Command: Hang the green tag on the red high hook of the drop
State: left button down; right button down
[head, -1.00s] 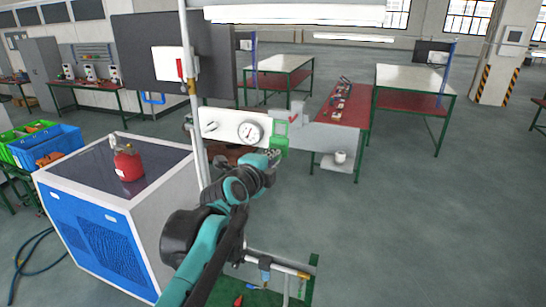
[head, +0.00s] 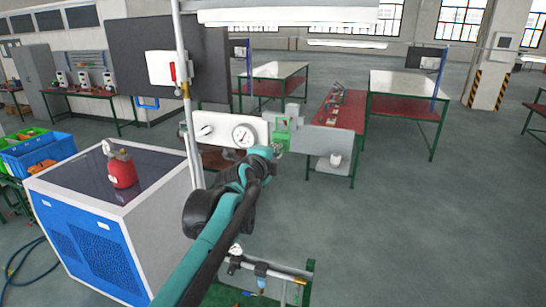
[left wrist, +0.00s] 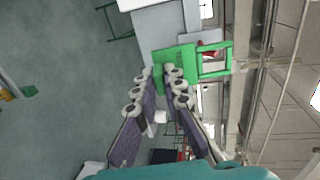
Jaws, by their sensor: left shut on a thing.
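The green tag (head: 283,130) is in front of the panel, right of the pressure gauge (head: 243,136). In the left wrist view the tag (left wrist: 174,62) has a solid part at the fingertips and an open square frame beyond it. My left gripper (left wrist: 159,74) is shut on the solid part; the gripper also shows in the head view (head: 272,152). The red hook (left wrist: 210,52) shows as a small red patch through the frame's opening. I cannot tell whether frame and hook touch. My right gripper is not in view.
A vertical pipe (head: 188,120) stands left of the gauge panel. A blue and white cabinet (head: 150,210) with a red canister (head: 121,170) on top is at the left. A grey plate (head: 332,143) extends right of the tag. The floor at right is clear.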

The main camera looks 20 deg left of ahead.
pick_arm(q)
jog(key=shift+w, duration=1.8)
jog(key=shift+w+d+f+b, duration=0.1)
jog(key=shift+w+f+b, duration=0.35)
jog(key=shift+w, duration=0.25)
jog(key=shift+w+f+b, duration=0.3)
jog(key=shift+w+f, duration=0.2)
jog(key=shift+w, duration=0.2)
jog(key=c, duration=1.5)
grip_release()
jog(key=shift+c, duration=0.2)
jog(key=shift+s, duration=0.1)
jog(key=s+r, duration=0.2)
jog(key=s, duration=0.9)
jog(key=shift+s+r, duration=0.2)
jog(key=shift+s, duration=0.1)
